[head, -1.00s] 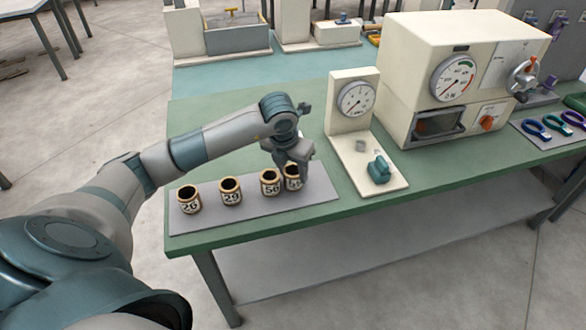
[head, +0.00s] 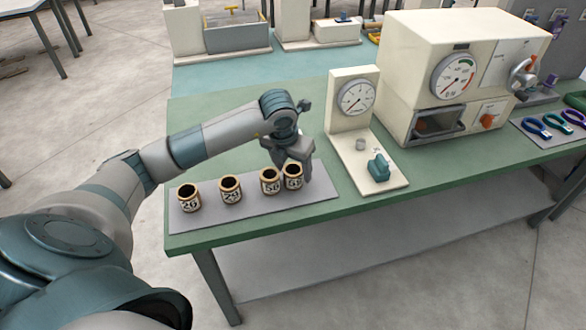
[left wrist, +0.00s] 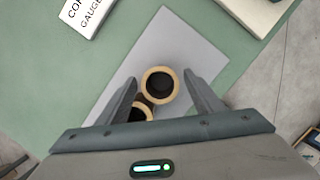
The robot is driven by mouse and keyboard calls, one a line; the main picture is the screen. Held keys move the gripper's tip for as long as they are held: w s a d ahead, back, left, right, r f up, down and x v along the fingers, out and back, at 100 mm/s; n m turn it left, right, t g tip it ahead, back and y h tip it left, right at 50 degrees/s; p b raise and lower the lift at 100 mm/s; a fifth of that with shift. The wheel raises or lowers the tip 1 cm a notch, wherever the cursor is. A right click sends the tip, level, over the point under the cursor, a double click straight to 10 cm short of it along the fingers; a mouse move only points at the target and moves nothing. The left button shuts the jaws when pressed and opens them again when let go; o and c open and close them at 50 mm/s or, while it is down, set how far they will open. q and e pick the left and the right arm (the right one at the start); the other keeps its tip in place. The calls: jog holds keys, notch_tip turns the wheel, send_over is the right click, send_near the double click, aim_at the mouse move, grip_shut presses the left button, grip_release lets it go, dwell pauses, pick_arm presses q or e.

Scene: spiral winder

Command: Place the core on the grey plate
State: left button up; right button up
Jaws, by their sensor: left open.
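Several cream cores with dark bores and printed numbers stand upright in a row on the grey plate (head: 318,189). They are the core at the left end (head: 189,199), one marked 29 (head: 231,191), one marked 50 (head: 270,182) and the one at the right end (head: 293,178). My left gripper (head: 296,165) is open, just above and behind the right-end core. In the left wrist view a core (left wrist: 160,84) sits between the two spread fingers, with a second core (left wrist: 139,112) partly hidden behind the gripper. My right gripper is not seen.
A gauge stand (head: 353,102) with a teal knob block stands right of the plate. A large cream machine (head: 460,80) with a dial is behind it. Coloured rings (head: 537,128) lie at the far right. Green bench top is clear behind the plate.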

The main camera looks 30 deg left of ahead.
pick_arm(q)
jog(key=b+v, duration=0.2)
jog(key=v, duration=0.9)
jog(key=shift+r, duration=0.35)
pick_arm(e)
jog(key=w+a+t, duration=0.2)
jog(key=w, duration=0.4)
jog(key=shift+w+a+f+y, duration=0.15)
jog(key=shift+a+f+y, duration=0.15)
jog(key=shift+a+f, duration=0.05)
pick_arm(q)
jog(key=shift+s, duration=0.15)
jog(key=shift+d, duration=0.1)
